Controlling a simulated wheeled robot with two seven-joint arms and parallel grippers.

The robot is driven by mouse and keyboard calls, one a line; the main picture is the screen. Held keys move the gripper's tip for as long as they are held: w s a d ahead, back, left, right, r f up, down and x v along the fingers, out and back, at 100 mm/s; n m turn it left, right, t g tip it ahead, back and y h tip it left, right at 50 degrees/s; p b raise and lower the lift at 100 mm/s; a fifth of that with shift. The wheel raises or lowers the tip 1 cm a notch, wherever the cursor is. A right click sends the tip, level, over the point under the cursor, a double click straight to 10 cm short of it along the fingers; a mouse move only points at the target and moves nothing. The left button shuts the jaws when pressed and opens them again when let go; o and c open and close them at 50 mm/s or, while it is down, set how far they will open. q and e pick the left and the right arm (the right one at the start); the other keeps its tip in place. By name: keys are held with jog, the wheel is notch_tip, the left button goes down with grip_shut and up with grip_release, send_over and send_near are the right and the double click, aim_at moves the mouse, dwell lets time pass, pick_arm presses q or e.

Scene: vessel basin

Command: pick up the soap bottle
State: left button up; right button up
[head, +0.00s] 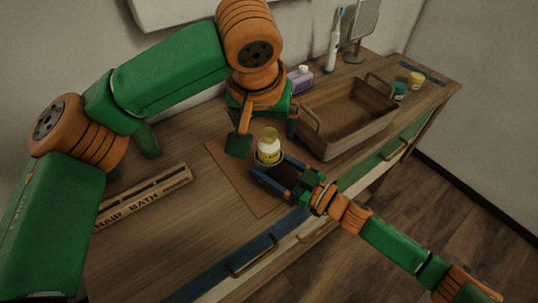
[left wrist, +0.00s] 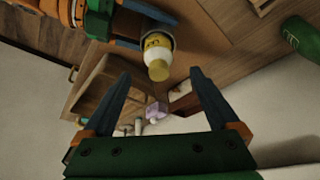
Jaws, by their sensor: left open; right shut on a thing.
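A bottle with a yellow label and white cap (head: 268,149) stands in a dark round cup (head: 257,160) near the table's middle; the bottle also shows in the left wrist view (left wrist: 157,58). My right gripper (head: 272,174) is shut on the cup from the front right. My left gripper (head: 266,136) is open, its fingers on either side of the yellow-label bottle and apart from it. A purple bottle with a white cap (head: 300,80) stands farther back by the wall. I cannot tell from a label which bottle holds soap.
A brown tray with handles (head: 345,117) stands just right of my left gripper. A toothbrush (head: 333,45), a mirror (head: 361,22) and small jars (head: 416,80) are at the back right. A green bottle (head: 147,142) and a Hair Bath box (head: 143,197) are at left.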

aim_at(268, 134)
pick_arm(q)
jog(key=x, duration=0.6)
jog(key=shift+w+d, duration=0.2)
jog(key=shift+w, duration=0.1)
grip_shut()
